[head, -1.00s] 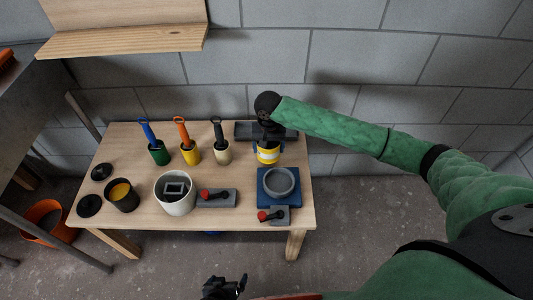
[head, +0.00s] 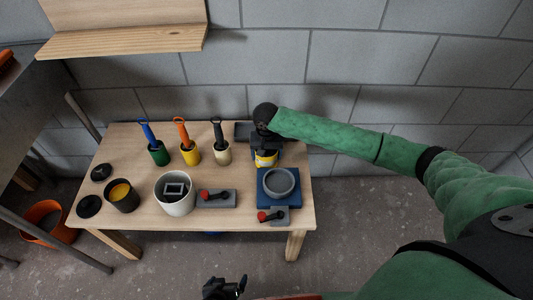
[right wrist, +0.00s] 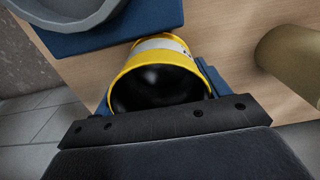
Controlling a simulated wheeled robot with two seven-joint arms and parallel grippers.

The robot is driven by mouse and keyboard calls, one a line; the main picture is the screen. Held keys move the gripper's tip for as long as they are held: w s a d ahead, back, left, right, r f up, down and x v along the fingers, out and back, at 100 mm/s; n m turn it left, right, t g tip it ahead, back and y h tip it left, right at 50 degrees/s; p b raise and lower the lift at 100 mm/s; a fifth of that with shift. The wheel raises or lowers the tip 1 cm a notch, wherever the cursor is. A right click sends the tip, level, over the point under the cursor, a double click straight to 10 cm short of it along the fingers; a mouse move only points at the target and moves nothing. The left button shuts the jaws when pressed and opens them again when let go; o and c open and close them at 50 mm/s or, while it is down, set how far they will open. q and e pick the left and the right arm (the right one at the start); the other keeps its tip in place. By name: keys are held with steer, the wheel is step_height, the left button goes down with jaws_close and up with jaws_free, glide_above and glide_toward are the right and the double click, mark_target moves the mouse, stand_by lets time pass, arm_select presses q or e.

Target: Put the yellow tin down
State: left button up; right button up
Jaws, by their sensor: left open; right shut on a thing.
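The yellow tin (head: 265,163), yellow with a pale band, is at the right back of the wooden table. It also shows in the right wrist view (right wrist: 128,67), with a yellow rim and a dark inside. My right gripper (head: 265,150) is shut on it, with blue fingers on either side of the tin in the right wrist view. I cannot tell whether the tin's base touches the table. My left gripper (head: 224,288) is open and empty, low in the head view and in front of the table.
A blue block with a grey round dish (head: 279,181) stands just in front of the tin. A dark tray (head: 244,132) lies behind. Several brush pots, a white bucket (head: 174,205), a dark pot (head: 122,197) and a red-knobbed grey block (head: 217,198) stand to the left.

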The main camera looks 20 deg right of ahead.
arm_select(q)
steer(key=shift+r, duration=0.2)
arm_select(e)
steer(key=o, duration=1.3)
arm_select(q)
steer(key=shift+w+r, duration=0.2)
steer(key=shift+r, duration=0.1)
steer(key=shift+s+f, duration=0.1)
steer(key=shift+f, duration=0.1)
arm_select(e)
step_height(320, 180, up, 3)
steer(key=shift+f, duration=0.2)
arm_select(q)
steer(key=shift+r, duration=0.7)
arm_select(e)
step_height(320, 180, up, 10)
steer(key=shift+f, duration=0.2)
steer(key=shift+n, duration=0.3)
